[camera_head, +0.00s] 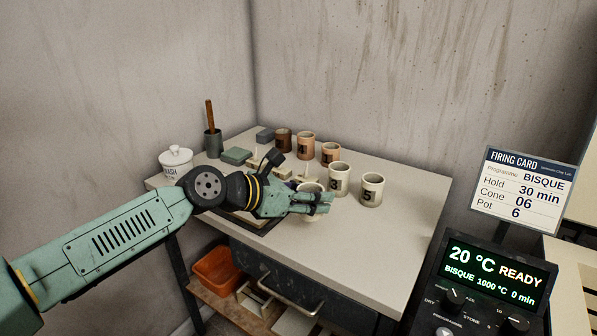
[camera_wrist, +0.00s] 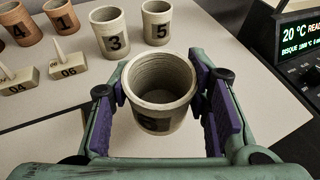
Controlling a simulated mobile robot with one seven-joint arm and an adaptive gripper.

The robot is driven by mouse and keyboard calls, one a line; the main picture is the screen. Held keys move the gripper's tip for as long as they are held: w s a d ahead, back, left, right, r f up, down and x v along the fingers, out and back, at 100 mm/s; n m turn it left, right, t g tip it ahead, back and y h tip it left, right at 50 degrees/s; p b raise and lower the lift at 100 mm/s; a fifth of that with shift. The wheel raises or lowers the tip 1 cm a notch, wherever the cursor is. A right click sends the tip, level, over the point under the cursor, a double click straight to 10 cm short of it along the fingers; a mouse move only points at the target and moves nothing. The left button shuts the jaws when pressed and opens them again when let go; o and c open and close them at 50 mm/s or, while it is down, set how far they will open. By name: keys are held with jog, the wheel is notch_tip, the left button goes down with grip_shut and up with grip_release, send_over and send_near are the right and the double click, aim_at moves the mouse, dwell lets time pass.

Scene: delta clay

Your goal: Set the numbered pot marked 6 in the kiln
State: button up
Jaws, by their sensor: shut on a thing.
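My gripper (camera_wrist: 163,103) is shut on a pale grey-beige pot (camera_wrist: 160,80), with purple finger pads on either side of its wall. The pot is upright, open and empty. Its dark number label faces my wrist and is too foreshortened to read surely. In the head view my gripper (camera_head: 318,202) and the held pot (camera_head: 312,187) are over the front part of the table; I cannot tell whether the pot touches it. The firing card (camera_head: 521,190) reads Bisque, cone 06, pot 6. A cream structure (camera_head: 572,285) at the right edge may be the kiln, mostly out of view.
Pot 3 (camera_head: 339,178) and pot 5 (camera_head: 372,190) stand just beyond the held pot. Several brown pots (camera_head: 306,146) stand farther back. Cone blocks 04 (camera_wrist: 18,80) and 06 (camera_wrist: 68,66) lie left. The controller (camera_head: 497,280) reads 20 °C READY. The table's right front (camera_head: 375,250) is clear.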

jog(key=w+p, duration=0.1)
jog(key=w, duration=0.4)
jog(key=w+a+p, duration=0.1)
jog(key=w+p, duration=0.1)
jog(key=w, duration=0.3)
jog(key=w+a+f+p, duration=0.1)
jog(key=w, duration=0.4)
jog(key=shift+w+f+p, duration=0.1)
jog(key=shift+w+p, duration=0.1)
jog(key=shift+p, duration=0.15)
jog(key=shift+w+f, duration=0.1)
jog(key=shift+f, duration=0.05)
notch_tip(320, 180, down, 3)
jog(key=shift+r+p, duration=0.1)
jog(key=shift+p, duration=0.75)
jog(key=shift+f, duration=0.25)
jog(key=shift+f, duration=0.15)
jog(key=shift+f+b, duration=0.15)
jog(key=shift+b, duration=0.25)
jog(key=o, duration=1.2)
